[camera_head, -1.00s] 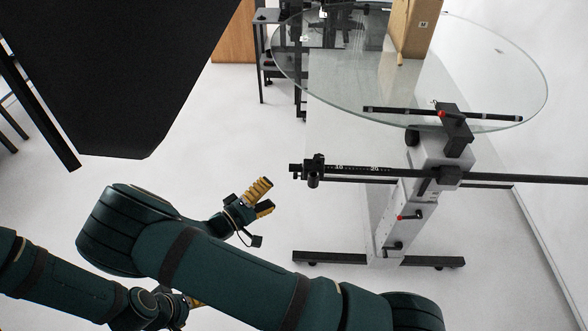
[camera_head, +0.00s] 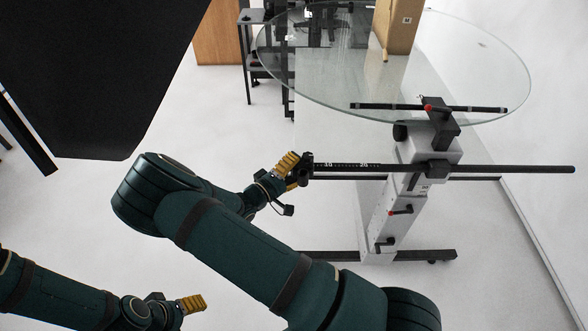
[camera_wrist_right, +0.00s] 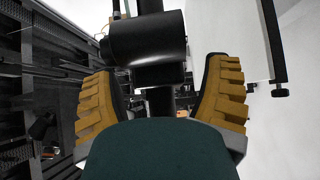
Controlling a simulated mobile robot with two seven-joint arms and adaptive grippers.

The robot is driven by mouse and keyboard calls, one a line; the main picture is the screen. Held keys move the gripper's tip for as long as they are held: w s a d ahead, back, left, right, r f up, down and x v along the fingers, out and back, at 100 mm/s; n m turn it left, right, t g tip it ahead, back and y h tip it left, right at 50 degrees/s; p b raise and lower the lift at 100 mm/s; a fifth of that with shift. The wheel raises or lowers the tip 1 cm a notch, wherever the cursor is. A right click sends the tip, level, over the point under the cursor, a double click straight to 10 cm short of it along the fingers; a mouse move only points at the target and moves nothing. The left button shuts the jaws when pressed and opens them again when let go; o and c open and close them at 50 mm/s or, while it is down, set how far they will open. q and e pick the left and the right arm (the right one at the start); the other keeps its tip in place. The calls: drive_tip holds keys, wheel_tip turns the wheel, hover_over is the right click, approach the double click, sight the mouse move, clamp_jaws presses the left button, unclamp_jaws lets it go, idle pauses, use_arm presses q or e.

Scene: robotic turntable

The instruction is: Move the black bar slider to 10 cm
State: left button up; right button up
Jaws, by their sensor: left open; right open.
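The black bar (camera_head: 480,168) runs level below the glass turntable, with a white scale marked 10 and 20 (camera_head: 346,164) near its left end. The black slider (camera_head: 304,168) sits at that left end, left of the 10 mark, partly hidden by my right gripper. My right gripper (camera_head: 293,170) is open, with its yellow fingers at the slider. In the right wrist view, a black cylindrical part (camera_wrist_right: 145,38) shows between and beyond the open fingers (camera_wrist_right: 157,95); contact cannot be told. My left gripper (camera_head: 192,303) is open and empty, low at the left, away from the bar.
The round glass turntable (camera_head: 330,80) carries a cardboard box (camera_head: 397,28). A large black panel (camera_head: 95,70) fills the upper left. The floor between is clear.

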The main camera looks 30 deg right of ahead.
sight(306, 169)
clamp_jaws()
drive_tip(key=shift+s+d, duration=0.5)
drive_tip(key=shift+d, duration=0.25)
drive_tip(key=shift+s+d, duration=0.45)
drive_tip(key=shift+d, duration=0.3)
unclamp_jaws()
drive_tip(key=shift+a, duration=0.1)
drive_tip(key=v, duration=1.2)
drive_tip(key=shift+c, duration=0.2)
